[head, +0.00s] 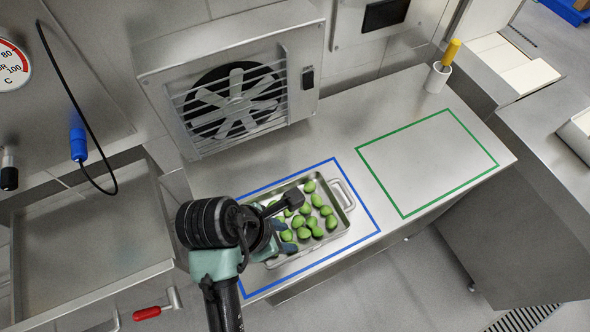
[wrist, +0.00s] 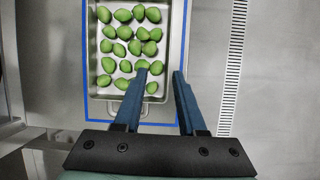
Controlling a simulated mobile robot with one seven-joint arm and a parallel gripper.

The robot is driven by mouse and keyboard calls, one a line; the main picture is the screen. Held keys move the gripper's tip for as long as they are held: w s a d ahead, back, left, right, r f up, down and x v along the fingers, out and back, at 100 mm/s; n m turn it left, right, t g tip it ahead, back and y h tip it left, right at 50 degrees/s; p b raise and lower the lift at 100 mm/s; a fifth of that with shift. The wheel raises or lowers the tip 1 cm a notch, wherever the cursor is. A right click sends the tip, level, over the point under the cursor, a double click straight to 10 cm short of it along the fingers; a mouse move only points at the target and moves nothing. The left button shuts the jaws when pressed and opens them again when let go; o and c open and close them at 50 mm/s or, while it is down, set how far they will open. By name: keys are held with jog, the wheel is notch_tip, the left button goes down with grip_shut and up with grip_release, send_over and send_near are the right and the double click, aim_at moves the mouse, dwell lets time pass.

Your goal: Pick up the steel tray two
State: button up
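In the wrist view the tray (wrist: 158,105) and pasta (wrist: 134,48) lie below the fingers. My gripper (wrist: 160,73) is open, its two blue fingers apart. The left fingertip is over the tray's inside and the right one is near its right outer edge. I cannot tell whether either finger touches the tray.
A green rectangle (head: 428,162) on the counter to the right is empty. A fan unit (head: 236,100) stands behind the tray. A white cup (head: 437,77) with a yellow-handled thing is at the back right. A sink basin (head: 90,240) lies left.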

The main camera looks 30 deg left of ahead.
aim_at(311, 247)
jog(key=x, duration=0.2)
jog(key=s+x, duration=0.1)
jog(key=x, duration=0.4)
jog(key=shift+s+d+f, duration=0.15)
jog(key=shift+d+f, duration=0.2)
jog(key=f, duration=0.1)
jog(key=w+d+f, duration=0.2)
jog(key=shift+d+f, duration=0.1)
jog(key=shift+f, duration=0.25)
jog(key=shift+w+d+f, duration=0.1)
jog(key=shift+w+f, duration=0.05)
jog(key=shift+f, duration=0.35)
grip_shut()
jog(key=shift+r, duration=0.1)
